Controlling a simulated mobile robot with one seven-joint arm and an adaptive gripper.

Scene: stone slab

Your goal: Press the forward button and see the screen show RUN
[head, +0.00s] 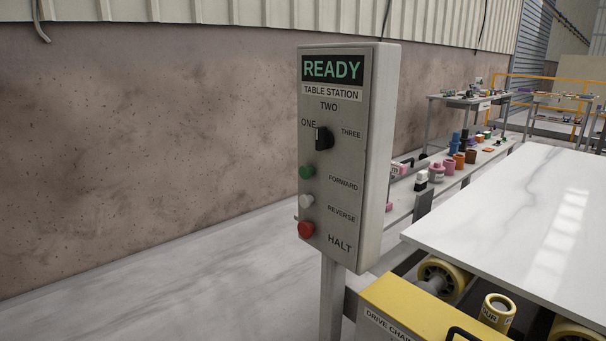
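The control box (346,215) is a grey panel on a post, left of the stone slab in the head view. Its screen (332,69) reads READY in green letters. The green button (307,172) is beside the label FORWARD. Below it are a white button (306,201) beside REVERSE and a red button (306,230) beside HALT. A black selector knob (323,138) sits above the buttons, among the labels ONE, TWO and THREE. My gripper is not in view, and nothing covers the panel's face.
The white marbled slab (520,220) lies at right on yellow rollers (442,280). A yellow drive chain cover (415,312) is low in front, right of the post. A shelf with several small containers (460,160) stands behind the box. The floor left of the box is clear.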

